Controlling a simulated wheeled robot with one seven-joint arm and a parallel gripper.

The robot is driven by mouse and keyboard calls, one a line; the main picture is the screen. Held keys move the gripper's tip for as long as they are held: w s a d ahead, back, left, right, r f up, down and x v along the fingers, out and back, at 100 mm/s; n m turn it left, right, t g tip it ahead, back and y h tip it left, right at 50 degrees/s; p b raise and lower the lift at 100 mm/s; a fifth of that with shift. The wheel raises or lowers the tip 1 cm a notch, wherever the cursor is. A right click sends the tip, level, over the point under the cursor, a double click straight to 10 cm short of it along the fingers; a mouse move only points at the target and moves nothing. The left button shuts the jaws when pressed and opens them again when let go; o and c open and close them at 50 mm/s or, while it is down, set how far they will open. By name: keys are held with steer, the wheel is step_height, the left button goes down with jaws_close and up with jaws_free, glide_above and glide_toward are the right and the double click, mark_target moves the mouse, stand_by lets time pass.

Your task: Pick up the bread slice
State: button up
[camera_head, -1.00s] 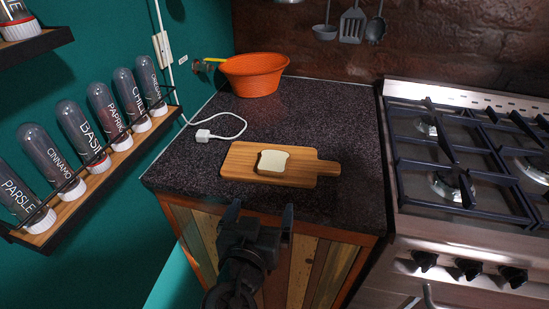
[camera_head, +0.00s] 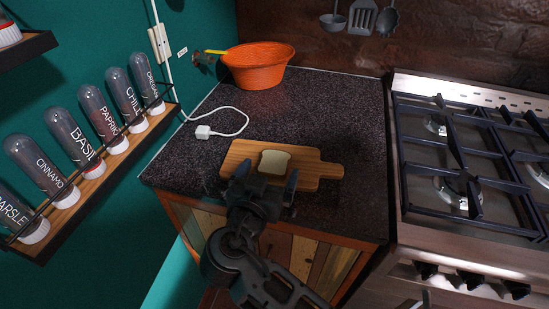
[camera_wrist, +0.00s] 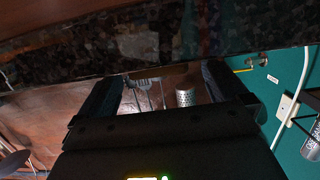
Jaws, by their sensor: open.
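The bread slice (camera_head: 274,162) is pale with a thin crust and lies flat on a wooden cutting board (camera_head: 309,170) on the dark countertop. My gripper (camera_head: 266,178) is open, its two fingers apart and empty, just in front of the slice in the head view. The fingers overlap the board's front edge in the picture; I cannot tell how high they are above it. In the wrist view my gripper (camera_wrist: 160,92) also shows open, with nothing between the fingers. The bread and board cannot be made out in that view.
An orange bowl (camera_head: 258,66) stands at the back left of the counter (camera_head: 330,110). A white cable with a plug (camera_head: 203,132) lies left of the board. A gas stove (camera_head: 470,160) is on the right, and a spice rack (camera_head: 90,178) is on the left wall.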

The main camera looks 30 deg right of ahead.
mark_target(274, 164)
steer(key=shift+x, duration=0.9)
steer(key=shift+d+f, duration=0.1)
